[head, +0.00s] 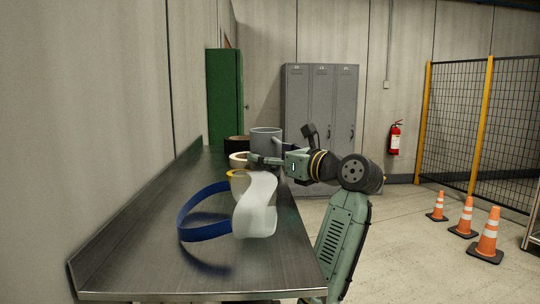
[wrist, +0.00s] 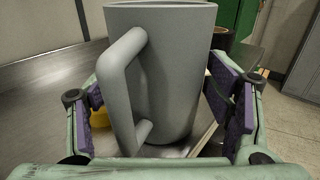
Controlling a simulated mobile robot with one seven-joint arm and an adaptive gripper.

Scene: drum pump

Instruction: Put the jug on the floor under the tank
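The grey jug (head: 266,137) stands upright on the metal bench toward its far end. In the wrist view the jug (wrist: 175,75) fills the middle, with its handle (wrist: 112,85) toward me on the left. My gripper (wrist: 163,105) has its two purple-padded fingers spread to either side of the jug. A gap shows between the right pad and the jug's wall; the left pad is partly behind the handle, and contact there cannot be told. In the head view my gripper (head: 258,160) is at the near side of the jug. The tank is not in view.
Lockers (head: 320,100) stand behind. Open floor (head: 410,255) lies right, with cones (head: 487,235) and a mesh fence (head: 510,110).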

